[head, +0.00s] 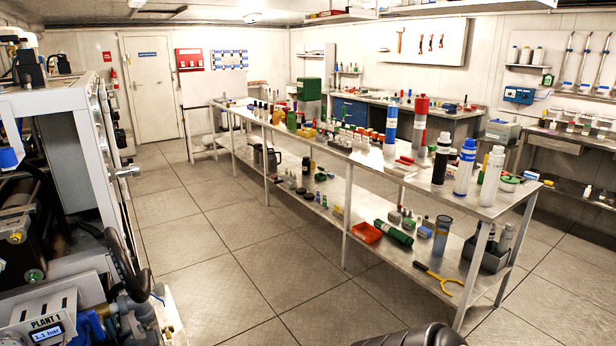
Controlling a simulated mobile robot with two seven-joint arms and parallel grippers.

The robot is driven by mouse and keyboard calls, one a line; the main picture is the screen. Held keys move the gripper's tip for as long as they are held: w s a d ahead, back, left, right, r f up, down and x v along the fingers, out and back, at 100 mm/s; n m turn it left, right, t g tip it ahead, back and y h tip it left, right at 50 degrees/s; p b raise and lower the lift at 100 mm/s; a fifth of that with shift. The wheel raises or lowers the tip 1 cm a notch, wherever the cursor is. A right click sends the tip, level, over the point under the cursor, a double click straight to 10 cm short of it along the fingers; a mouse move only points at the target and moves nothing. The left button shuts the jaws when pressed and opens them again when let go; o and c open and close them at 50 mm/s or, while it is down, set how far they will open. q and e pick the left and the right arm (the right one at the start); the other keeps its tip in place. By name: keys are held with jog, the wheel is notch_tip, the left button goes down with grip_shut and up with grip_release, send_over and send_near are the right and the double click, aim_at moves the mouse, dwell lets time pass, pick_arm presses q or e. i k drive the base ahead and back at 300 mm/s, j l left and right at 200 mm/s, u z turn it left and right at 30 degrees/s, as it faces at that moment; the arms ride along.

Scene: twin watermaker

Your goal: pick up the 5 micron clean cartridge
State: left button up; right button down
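Several upright cylinders stand at the near right end of the long steel bench (415,180). They are a black cylinder with white bands (440,162), a white cylinder with a blue cap and blue band (464,168), and a plain whitish cylinder (490,177). Farther back stand a blue-and-white cylinder (391,125) and a red-and-white one (420,122). Any micron labels are too small to read, so I cannot tell which is the 5 micron clean cartridge. Neither of my grippers is in view. A dark rounded part, probably of my arm, shows at the bottom edge.
The bench's lower shelf holds a red tray (366,232), a green cylinder (394,233), a yellow-handled tool (440,279) and a dark caddy (485,256). Plant machinery with a pressure display (48,331) stands at left. The tiled floor (225,240) between is clear.

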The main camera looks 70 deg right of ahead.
aim_at(495, 160)
jog(key=z, duration=3.3)
jog(key=i+j, duration=0.2)
jog(key=i, duration=0.2)
jog(key=i+j+u, duration=0.1)
jog(key=i+j, duration=0.15)
jog(key=i, duration=0.2)
jog(key=i+j, duration=0.2)
jog(key=i, duration=0.2)
